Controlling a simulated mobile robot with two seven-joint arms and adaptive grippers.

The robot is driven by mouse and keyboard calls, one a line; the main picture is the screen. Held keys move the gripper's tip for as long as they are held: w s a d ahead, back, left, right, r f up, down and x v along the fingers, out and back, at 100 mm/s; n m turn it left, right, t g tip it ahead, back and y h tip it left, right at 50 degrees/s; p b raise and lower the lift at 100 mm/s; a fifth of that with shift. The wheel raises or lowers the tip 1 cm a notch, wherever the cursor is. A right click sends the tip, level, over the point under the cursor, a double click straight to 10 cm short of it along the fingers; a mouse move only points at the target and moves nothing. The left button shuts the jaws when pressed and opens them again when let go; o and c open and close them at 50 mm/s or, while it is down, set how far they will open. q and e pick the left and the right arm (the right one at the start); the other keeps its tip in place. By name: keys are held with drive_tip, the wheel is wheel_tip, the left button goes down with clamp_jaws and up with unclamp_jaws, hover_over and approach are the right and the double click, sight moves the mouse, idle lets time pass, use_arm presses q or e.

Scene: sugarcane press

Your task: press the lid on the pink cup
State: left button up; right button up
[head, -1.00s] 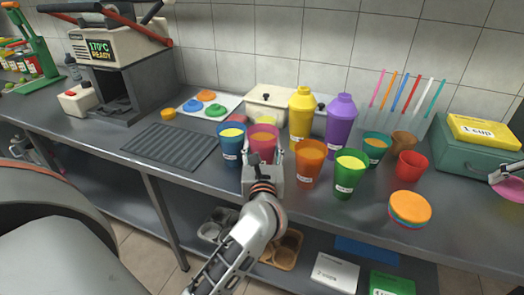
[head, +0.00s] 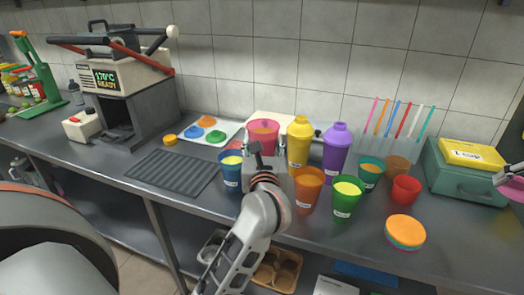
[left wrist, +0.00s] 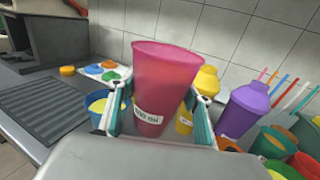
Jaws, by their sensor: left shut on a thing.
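The pink cup (head: 263,132) is held up by my left gripper (head: 265,165). In the left wrist view it shows large (left wrist: 160,88), close to upright, with a label, between the two fingers of the left gripper (left wrist: 155,110). Its contents show orange-pink in the head view. At the far right edge, a pink round thing (head: 515,189), perhaps a lid, lies just under my right gripper (head: 504,176). The picture edge cuts that gripper off, so I cannot tell its jaws. No lid is on the pink cup.
Blue (head: 231,172), orange (head: 307,190) and green (head: 347,198) cups stand close to the left gripper. Yellow (head: 299,142) and purple (head: 337,150) shakers stand behind. Stacked discs (head: 405,230) lie near the front edge. A ribbed mat (head: 172,177) lies left.

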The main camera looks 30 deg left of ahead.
use_arm(q)
wheel_tip(320, 180, up, 7)
drive_tip(key=p, duration=0.1)
use_arm(e)
drive_tip(key=shift+s+r, duration=0.1)
drive_tip(key=shift+r, duration=1.65)
use_arm(q)
drive_tip(key=o, duration=0.9)
drive_tip(key=shift+c, duration=0.2)
drive_tip(key=c, duration=1)
drive_tip(key=shift+c, duration=0.2)
